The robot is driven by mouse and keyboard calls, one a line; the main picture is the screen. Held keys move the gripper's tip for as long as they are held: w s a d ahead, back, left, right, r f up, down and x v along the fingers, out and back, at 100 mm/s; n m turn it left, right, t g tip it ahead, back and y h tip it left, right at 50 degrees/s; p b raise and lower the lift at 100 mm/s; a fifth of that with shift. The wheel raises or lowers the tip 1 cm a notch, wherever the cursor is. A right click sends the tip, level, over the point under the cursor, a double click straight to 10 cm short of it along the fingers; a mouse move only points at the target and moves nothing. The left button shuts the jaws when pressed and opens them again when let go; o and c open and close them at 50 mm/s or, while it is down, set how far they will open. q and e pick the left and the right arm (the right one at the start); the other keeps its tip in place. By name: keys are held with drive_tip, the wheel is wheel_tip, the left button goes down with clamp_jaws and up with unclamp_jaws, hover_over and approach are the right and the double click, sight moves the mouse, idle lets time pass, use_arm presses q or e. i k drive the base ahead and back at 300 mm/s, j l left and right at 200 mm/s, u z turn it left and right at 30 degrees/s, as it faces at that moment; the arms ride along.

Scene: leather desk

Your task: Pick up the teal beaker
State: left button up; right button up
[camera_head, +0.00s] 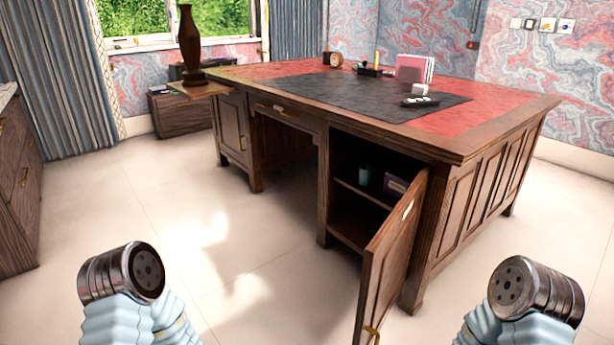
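A small teal beaker (365,176) stands upright on the shelf inside the open right cupboard of the wooden desk (470,150). It is in shade, at the left part of the shelf. A purple box (396,185) is to its right on the same shelf, partly hidden by the open cupboard door (392,260). Parts of both my arms show at the bottom left and bottom right, far from the beaker. No fingers of either gripper show.
The cupboard door is swung out toward me, to the right of the opening. A dark vase (190,45) stands at the desk's left end. The desk top holds a white device (420,89), a remote (420,102) and pink folders (414,68). The floor before the desk is clear.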

sight(366, 171)
drive_tip(key=i+j+u, duration=0.2)
drive_tip(key=u, duration=0.15)
drive_tip(key=i+j+u, duration=0.1)
drive_tip(key=i+u, duration=0.65)
drive_tip(key=i+z, duration=0.25)
drive_tip(key=i, duration=0.2)
drive_tip(key=i+z, duration=0.2)
drive_tip(key=i, duration=0.3)
drive_tip(key=i+j+z, duration=0.25)
drive_tip(key=i, duration=0.2)
drive_tip(key=i+j+z, duration=0.2)
drive_tip(key=i, duration=0.25)
